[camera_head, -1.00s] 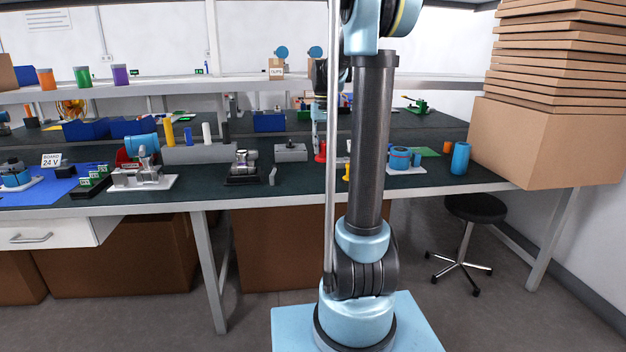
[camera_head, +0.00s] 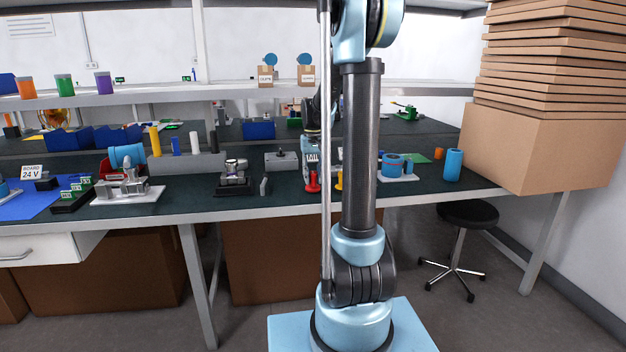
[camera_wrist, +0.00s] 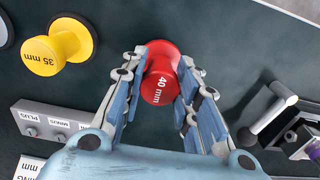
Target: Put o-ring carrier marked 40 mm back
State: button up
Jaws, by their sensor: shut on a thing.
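The red o-ring carrier (camera_wrist: 162,78) marked 40 mm sits between the fingers of my gripper (camera_wrist: 158,92) in the wrist view, its label facing the camera. My gripper is shut on it. In the head view the red carrier (camera_head: 313,183) shows just below my gripper (camera_head: 312,165), near the front of the dark bench. I cannot tell whether it touches the bench. A yellow carrier (camera_wrist: 56,49) marked 35 mm stands apart to its left in the wrist view. It also shows in the head view (camera_head: 339,181), partly hidden by my arm.
A grey block (camera_wrist: 58,122) with PLUS and MINUS labels is at the left in the wrist view. A grey bracket-like fixture (camera_wrist: 268,112) is at the right. Blue cylinders (camera_head: 391,166) stand right of my arm. Tall stacked cartons (camera_head: 545,140) are at the far right.

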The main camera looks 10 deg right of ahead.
aim_at(313, 173)
jog(key=shift+f, duration=0.35)
jog(key=shift+f, duration=0.1)
jog(key=o, duration=1.1)
jog(key=shift+c, duration=0.2)
notch_tip(313, 173, up, 12)
jog(key=shift+f, duration=0.2)
jog(key=s+f+t, duration=0.1)
jog(key=s+f, duration=0.1)
jog(key=s, duration=0.8)
jog(key=s+f, duration=0.2)
jog(key=s, duration=0.7)
jog(key=s+f+t, duration=0.1)
jog(key=s+f, duration=1.2)
jog(key=s, duration=0.2)
jog(key=shift+s+f, duration=0.2)
jog(key=shift+s, duration=0.2)
